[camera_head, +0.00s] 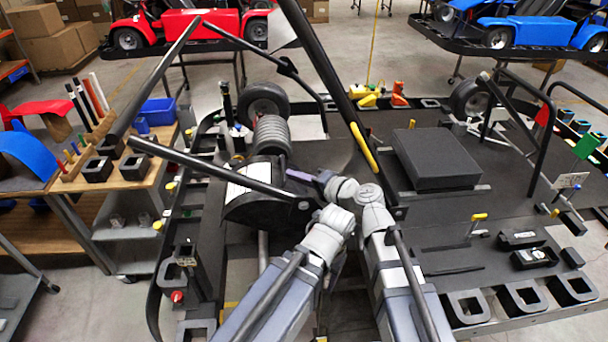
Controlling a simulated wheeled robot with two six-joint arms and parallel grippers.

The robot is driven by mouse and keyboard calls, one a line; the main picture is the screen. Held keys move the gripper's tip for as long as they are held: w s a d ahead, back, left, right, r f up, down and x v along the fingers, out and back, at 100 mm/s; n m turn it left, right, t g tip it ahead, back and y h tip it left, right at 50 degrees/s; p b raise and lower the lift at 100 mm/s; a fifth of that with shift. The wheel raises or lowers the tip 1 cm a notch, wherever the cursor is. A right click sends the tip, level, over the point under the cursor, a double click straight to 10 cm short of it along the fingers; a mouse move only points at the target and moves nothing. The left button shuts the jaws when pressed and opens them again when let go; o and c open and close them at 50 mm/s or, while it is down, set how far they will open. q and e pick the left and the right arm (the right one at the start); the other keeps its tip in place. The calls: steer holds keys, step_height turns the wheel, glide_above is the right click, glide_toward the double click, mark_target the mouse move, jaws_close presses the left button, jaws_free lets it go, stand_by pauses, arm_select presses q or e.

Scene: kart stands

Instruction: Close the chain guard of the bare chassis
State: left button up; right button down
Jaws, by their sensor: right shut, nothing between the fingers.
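The bare chassis (440,212) is a dark deck of plates and tubes in front of me. A long dark part with a yellow strip (363,148) rises steeply from the middle of the deck. It looks like the chain guard standing open, but seen nearly edge-on I cannot tell for sure. A finned engine (271,137) with a black housing is left of it. My right gripper (304,177) is shut and empty, by the housing and left of the raised part. Whether it touches the housing is unclear. My left arm enters at the bottom; its gripper does not show.
A black box (436,160) sits on the deck at right. Dark tubes (225,179) cross the left side. A wooden bench (140,178) stands at left. Red (205,24) and blue (535,27) karts stand behind, with open floor between.

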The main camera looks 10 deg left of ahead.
steer(key=shift+a+r, duration=0.1)
stand_by(0.5)
arm_select(q)
step_height(320, 180, up, 10)
steer(key=p, duration=1)
arm_select(e)
step_height(320, 180, up, 10)
